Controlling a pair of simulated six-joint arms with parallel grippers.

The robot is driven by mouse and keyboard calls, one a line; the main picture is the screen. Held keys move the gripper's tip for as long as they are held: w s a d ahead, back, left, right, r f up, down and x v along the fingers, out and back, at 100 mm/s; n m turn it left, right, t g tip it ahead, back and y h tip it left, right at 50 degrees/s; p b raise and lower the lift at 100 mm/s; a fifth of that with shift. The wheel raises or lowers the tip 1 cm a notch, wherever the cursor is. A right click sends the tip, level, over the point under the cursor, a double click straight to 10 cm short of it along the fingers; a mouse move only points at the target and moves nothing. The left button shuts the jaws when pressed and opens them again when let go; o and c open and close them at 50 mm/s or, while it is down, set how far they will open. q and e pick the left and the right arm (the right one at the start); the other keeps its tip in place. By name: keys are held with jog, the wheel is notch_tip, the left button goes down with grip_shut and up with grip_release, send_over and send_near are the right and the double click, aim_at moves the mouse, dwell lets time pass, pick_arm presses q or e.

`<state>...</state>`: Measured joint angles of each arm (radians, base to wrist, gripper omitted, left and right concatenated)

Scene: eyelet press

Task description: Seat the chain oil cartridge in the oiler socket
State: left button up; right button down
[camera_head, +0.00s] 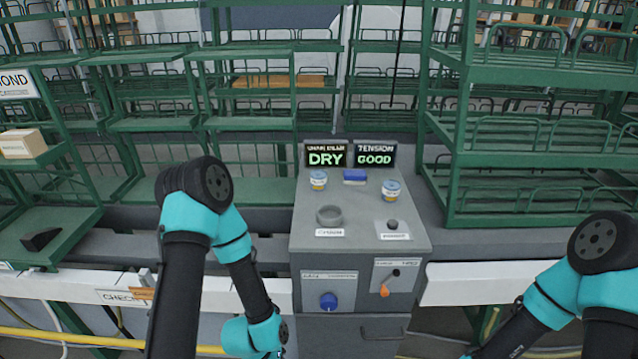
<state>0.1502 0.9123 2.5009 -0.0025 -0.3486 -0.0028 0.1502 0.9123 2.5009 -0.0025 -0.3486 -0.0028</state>
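Two small round cartridges with pale labels stand on the sloped top of the grey console (300,245). The left cartridge (318,180) is below the DRY display, and the right cartridge (391,190) is below the GOOD display. Their labels are too small to read, so I cannot tell which is the chain oil one. A round grey ring-shaped socket (329,214) sits on the console's left side above a small white label; it looks empty. My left arm reaches down left of the console and my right arm stands at the lower right. Neither gripper's fingers show.
A display (327,156) reads DRY, and another (375,155) reads GOOD. A blue block (355,176) lies between the cartridges. A black knob (392,224) is at right. The front has a blue knob (328,301) and an orange-tipped lever (384,290). Green racks (500,190) flank the console.

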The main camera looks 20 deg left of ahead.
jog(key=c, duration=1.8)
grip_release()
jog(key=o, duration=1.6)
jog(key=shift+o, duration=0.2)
